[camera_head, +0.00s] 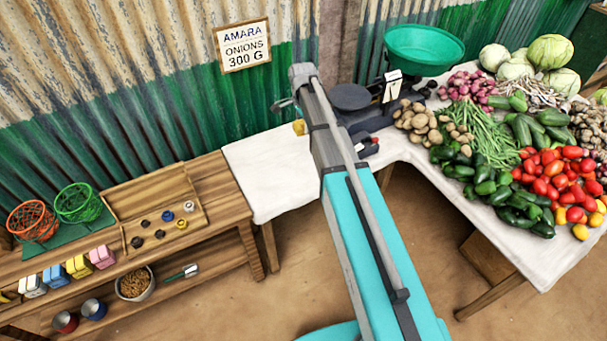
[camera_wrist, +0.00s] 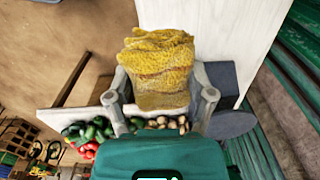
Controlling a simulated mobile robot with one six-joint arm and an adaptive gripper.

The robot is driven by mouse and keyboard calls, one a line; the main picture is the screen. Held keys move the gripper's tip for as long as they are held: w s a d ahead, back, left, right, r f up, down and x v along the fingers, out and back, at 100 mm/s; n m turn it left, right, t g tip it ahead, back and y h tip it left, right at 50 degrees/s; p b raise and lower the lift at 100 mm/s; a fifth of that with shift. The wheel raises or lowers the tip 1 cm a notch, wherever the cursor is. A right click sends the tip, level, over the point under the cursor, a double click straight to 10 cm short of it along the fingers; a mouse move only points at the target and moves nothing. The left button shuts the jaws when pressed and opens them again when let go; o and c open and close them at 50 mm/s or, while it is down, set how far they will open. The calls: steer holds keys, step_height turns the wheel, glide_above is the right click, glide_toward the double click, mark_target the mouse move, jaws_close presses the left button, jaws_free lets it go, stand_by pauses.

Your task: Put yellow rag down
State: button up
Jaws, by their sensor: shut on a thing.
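The yellow rag (camera_wrist: 158,60) is a bunched, textured cloth in the wrist view. My gripper (camera_wrist: 160,100) is shut on it, with one grey finger on each side. White table surface (camera_wrist: 215,35) shows behind and around the rag; I cannot tell whether the rag touches it. In the head view my arm hides most of the gripper, and only a small bit of the yellow rag (camera_head: 299,127) shows left of the arm, over the white cloth-covered table (camera_head: 265,170).
A scale with a green bowl (camera_head: 424,48) and a dark round plate (camera_head: 350,97) stands right of my arm. Potatoes (camera_head: 418,122) and other vegetables crowd the right table. A wooden bench (camera_head: 225,190) with a weight tray is at left. The white table's left part is clear.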

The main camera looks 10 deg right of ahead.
steer(key=shift+f, duration=0.1)
steer(key=s+d+f+b, duration=0.3)
steer(key=s+f+b, duration=0.1)
steer(key=f+b, duration=0.3)
steer(key=s+d+f+b, duration=0.3)
steer(key=s+f+b, duration=0.2)
steer(key=f+b, duration=0.2)
steer(key=shift+s+f+n+b, duration=0.3)
steer(key=shift+f+b, duration=0.05)
steer(key=shift+b, duration=0.1)
steer(key=shift+w, duration=0.1)
steer(key=w+a+f+b, duration=0.1)
steer(key=w+f+b, duration=0.1)
steer(key=w, duration=0.1)
steer(key=w+a+f+b, duration=0.1)
steer(key=w+f+b, duration=0.2)
steer(key=w, duration=0.1)
steer(key=w+a+f+b, duration=0.2)
steer(key=w+f+b, duration=0.1)
steer(key=w, duration=0.1)
steer(key=shift+w, duration=0.1)
steer(key=shift+w+a+f+b, duration=0.3)
steer(key=shift+w+f+b, duration=0.15)
steer(key=shift+w+f, duration=0.05)
